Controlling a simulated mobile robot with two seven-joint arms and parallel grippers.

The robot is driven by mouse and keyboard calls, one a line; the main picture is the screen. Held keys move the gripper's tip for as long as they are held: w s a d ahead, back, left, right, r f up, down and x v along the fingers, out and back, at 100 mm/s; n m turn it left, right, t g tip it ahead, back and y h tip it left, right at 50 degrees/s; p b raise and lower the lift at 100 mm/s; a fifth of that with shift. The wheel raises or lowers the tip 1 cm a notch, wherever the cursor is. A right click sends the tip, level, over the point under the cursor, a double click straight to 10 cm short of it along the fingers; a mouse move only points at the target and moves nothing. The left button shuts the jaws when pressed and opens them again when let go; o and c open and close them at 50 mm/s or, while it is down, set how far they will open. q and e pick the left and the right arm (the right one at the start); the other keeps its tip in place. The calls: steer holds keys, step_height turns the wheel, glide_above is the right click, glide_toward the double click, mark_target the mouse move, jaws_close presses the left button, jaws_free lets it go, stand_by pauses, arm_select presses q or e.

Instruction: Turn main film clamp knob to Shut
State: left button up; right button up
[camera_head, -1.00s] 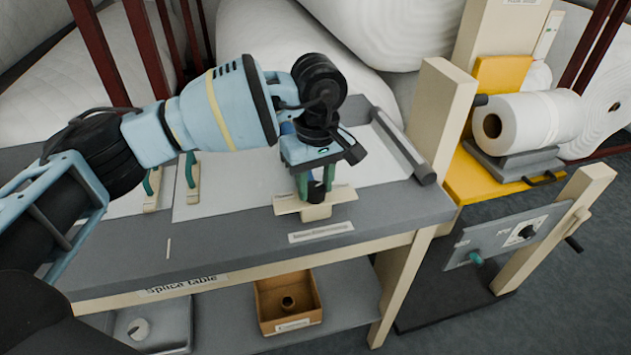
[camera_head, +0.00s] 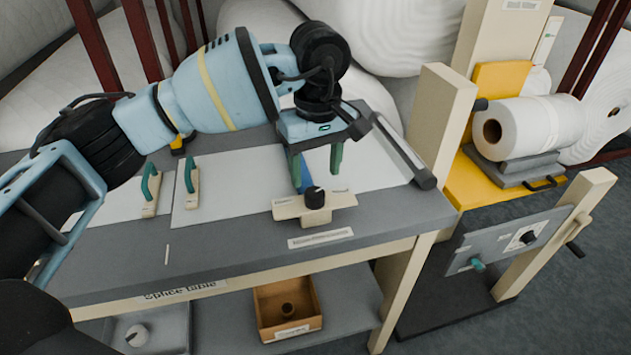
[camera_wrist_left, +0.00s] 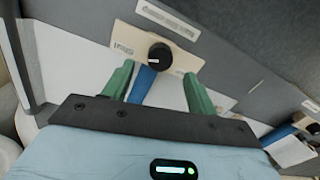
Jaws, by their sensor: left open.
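The main film clamp knob (camera_head: 315,197) is a black round knob on a cream plate (camera_head: 290,210) at the front of the splice table. It also shows in the left wrist view (camera_wrist_left: 160,57), with a white pointer line on it. Small labels sit at both ends of the plate, too small to read surely. My left gripper (camera_head: 318,172) is open and empty, with green fingers above and behind the knob. In the left wrist view its fingertips (camera_wrist_left: 157,80) are apart, on the near side of the knob and not around it. A blue strip (camera_wrist_left: 142,84) shows between the fingers.
The splice table (camera_head: 200,245) has two green-handled clamps (camera_head: 150,190) on the left and a dark roller bar (camera_head: 405,152) on the right. A white roll (camera_head: 535,122) and control panel (camera_head: 510,238) stand right.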

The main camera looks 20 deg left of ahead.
arm_select(q)
steer(key=shift+r, duration=1.45)
steer(key=shift+d+f, duration=0.1)
